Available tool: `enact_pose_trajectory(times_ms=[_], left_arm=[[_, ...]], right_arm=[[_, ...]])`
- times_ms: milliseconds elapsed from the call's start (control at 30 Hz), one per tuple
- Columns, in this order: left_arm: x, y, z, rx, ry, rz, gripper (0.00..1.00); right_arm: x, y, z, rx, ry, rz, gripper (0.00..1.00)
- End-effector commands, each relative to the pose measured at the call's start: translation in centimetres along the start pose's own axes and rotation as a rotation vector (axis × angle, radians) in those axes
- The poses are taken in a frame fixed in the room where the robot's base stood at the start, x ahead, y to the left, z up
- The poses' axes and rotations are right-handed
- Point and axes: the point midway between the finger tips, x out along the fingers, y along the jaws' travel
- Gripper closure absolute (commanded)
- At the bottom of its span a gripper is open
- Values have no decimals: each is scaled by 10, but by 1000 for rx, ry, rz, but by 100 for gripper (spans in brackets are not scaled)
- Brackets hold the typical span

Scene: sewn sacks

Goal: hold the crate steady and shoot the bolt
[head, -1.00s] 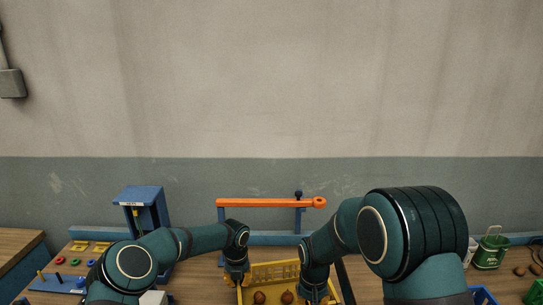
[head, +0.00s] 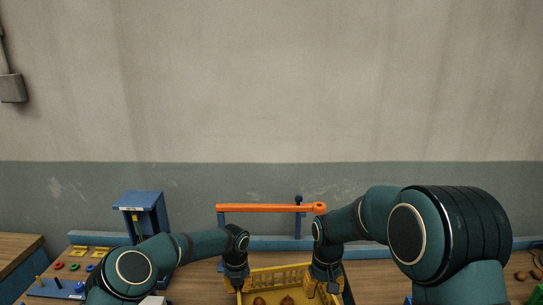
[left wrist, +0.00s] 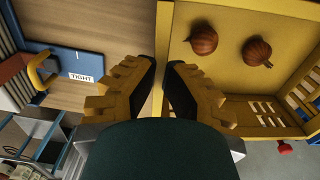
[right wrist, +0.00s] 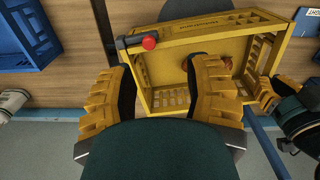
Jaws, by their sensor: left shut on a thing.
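A yellow crate (head: 281,271) stands on the bench at the bottom of the head view, with two brown onions (left wrist: 257,51) inside. My left gripper (left wrist: 163,70) is shut on the crate's side wall, which runs between its fingers in the left wrist view. The bolt, a dark bar with a red knob (right wrist: 149,42), sits at a corner of the crate in the right wrist view. The knob also shows in the left wrist view (left wrist: 285,148). My right gripper (right wrist: 162,75) is open and empty by the crate's other side, with the knob ahead of its fingers, apart from them.
An orange bar (head: 270,208) on blue posts stands behind the crate. A blue stand (head: 140,212) and a blue peg board (head: 62,288) with colored rings are at the left. Loose brown onions (head: 524,275) lie at the far right. A blue bin (right wrist: 22,35) is beside the crate.

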Motion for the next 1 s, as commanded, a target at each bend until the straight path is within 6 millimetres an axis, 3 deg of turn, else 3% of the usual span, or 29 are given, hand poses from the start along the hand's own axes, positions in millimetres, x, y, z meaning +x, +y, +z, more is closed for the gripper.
enact_pose_trajectory(times_ms=[100,267,800,1000], left_arm=[[6,-2,-4,6,12,-1,100],[6,-2,-4,6,12,-1,100],[6,-2,-4,5,11,0,100],[6,-1,-4,5,11,0,100]], right_arm=[[-10,15,-7,-21,1,-1,50],[-4,18,-8,-32,-3,0,50],[65,19,-8,-30,-3,1,50],[81,18,-8,-31,-2,1,50]])
